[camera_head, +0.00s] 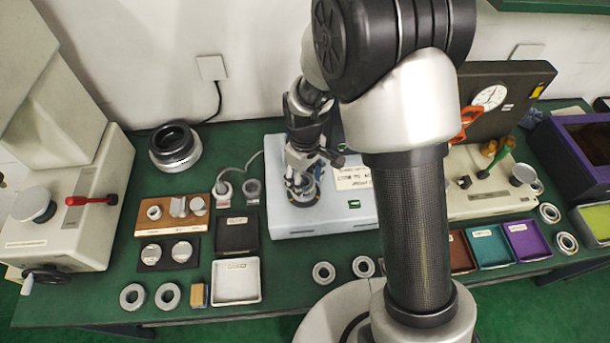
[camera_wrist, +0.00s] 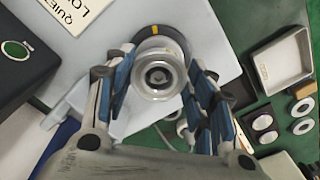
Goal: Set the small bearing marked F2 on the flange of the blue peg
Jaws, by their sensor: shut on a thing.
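My gripper (camera_head: 301,178) is over the pale grey machine (camera_head: 283,220) left of my arm. In the wrist view my gripper (camera_wrist: 158,80) is shut on a small metal bearing (camera_wrist: 158,72), its blue-padded fingers on either side. Its F2 marking cannot be read. A dark round part with a yellow mark (camera_wrist: 155,31) shows just beyond the bearing on the machine. I cannot tell whether the bearing touches it. I cannot make out the blue peg; my arm hides part of the bench.
A white tray (camera_head: 236,281) and a dark tray (camera_head: 236,249) stand left of the machine. Several loose rings (camera_head: 323,273) lie along the front.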

